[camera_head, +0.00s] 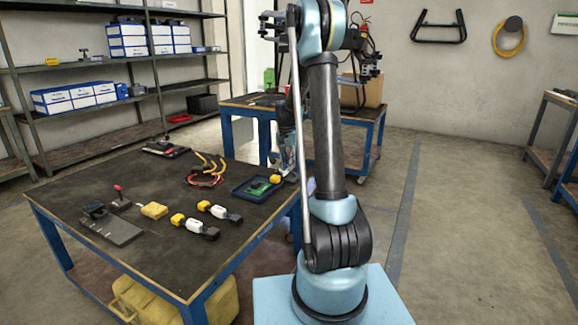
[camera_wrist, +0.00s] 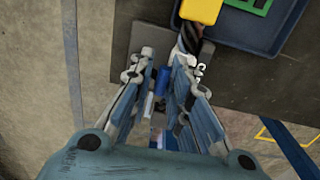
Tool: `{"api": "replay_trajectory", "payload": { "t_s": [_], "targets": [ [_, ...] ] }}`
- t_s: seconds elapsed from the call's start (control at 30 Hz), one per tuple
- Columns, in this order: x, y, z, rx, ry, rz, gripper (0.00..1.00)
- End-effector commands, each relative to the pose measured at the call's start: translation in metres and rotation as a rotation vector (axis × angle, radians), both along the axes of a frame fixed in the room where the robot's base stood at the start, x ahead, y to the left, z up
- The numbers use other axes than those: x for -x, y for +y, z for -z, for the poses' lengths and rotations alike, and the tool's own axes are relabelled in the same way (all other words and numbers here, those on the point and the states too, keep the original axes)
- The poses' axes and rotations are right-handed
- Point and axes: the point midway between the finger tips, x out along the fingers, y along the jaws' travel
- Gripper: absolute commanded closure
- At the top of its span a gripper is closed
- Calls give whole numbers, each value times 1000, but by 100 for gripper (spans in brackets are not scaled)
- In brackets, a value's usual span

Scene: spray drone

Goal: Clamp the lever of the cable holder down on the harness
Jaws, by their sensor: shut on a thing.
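In the wrist view my gripper (camera_wrist: 163,72) is at the edge of the table, its two fingers close about a blue piece (camera_wrist: 162,80). The blue piece looks like the grip of the cable holder's lever, but the fingers hide most of it. A grey plate (camera_wrist: 148,38), apparently part of the cable holder, lies at the table edge behind the fingertips. The harness shows as a dark twisted cable (camera_wrist: 188,38) running from a yellow connector (camera_wrist: 201,10) down beside the right finger. Whether the lever presses on the cable cannot be told. In the head view my arm hides the holder.
A blue tray (camera_head: 242,191) with a green board (camera_head: 257,187) stands close to the gripper.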

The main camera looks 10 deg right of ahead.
Motion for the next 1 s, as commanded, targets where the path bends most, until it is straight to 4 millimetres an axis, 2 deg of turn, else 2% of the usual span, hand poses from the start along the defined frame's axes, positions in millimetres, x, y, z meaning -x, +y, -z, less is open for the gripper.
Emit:
{"api": "replay_trajectory", "payload": {
  "t_s": [0.13,0.17,0.2,0.23,0.67,0.77,1.0],
  "targets": [
    [0,0,0,-1,-1,0,100],
    [0,0,0,-2,-1,0,80],
    [0,0,0,-2,-1,0,71],
    [0,0,0,-2,-1,0,69],
    [0,0,-6,-2,-1,0,69],
    [0,0,-18,-2,-1,0,69],
    [-1,2,-63,-2,0,0,69]
  ]
}}
